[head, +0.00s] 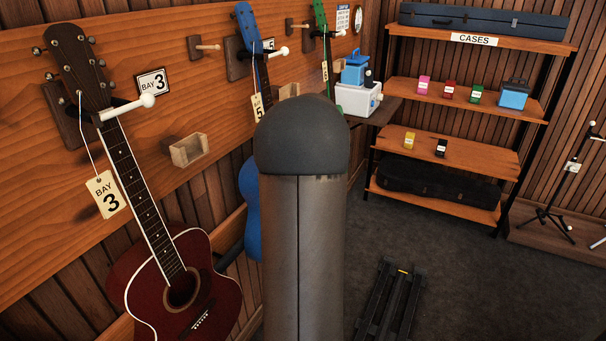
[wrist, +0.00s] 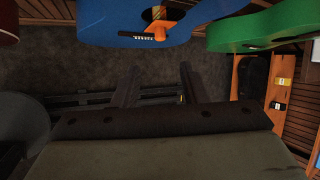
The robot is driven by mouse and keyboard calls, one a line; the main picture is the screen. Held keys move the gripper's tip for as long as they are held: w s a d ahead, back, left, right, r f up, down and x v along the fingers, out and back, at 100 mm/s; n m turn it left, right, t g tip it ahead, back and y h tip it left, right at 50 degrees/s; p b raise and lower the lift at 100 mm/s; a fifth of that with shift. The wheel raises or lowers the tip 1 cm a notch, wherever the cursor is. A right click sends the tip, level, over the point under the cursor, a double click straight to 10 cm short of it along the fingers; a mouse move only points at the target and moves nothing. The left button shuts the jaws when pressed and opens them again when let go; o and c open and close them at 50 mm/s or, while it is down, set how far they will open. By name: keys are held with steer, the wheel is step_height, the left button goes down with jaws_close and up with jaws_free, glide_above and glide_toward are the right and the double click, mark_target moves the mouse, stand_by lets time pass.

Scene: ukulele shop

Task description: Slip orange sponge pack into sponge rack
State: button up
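An orange piece (wrist: 160,29) shows against the front of a blue ukulele in the wrist view, close to its sound hole; I cannot tell whether it is the orange sponge pack. No orange pack is clear in the head view. A small pale wooden box (head: 188,151) is fixed to the wall board right of the red guitar; it may be the sponge rack, but no label shows. My arm hides the gripper in the head view.
The blue ukulele (head: 250,210) and red guitar (head: 180,285) hang from the left wall. Shelves (head: 455,148) at the back hold small coloured packs, a blue box (head: 513,95) and cases. A white machine (head: 358,99) stands on a side ledge.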

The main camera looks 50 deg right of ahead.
steer(key=w+a+r+n+g+y, duration=0.15)
steer(key=a+n+y, duration=0.25)
steer(key=a+n, duration=1.9)
steer(key=s+a+f+n+g, duration=0.1)
steer(key=s+a+n, duration=0.2)
steer(key=s+a, duration=0.2)
steer(key=s+a+f+n+g, duration=0.1)
steer(key=s+a, duration=0.4)
steer(key=a, duration=0.7)
steer(key=s+a+f+n+g, duration=0.1)
steer(key=s+a+f+n, duration=0.1)
steer(key=s+a+n, duration=0.3)
steer(key=a, duration=0.4)
steer(key=shift+s+a+f+g, duration=0.2)
steer(key=shift+s+f+g, duration=0.1)
steer(key=shift+s+g, duration=0.05)
steer(key=shift+o, duration=0.5)
steer(key=shift+s+f+n, duration=0.15)
steer(key=shift+s+n, duration=0.15)
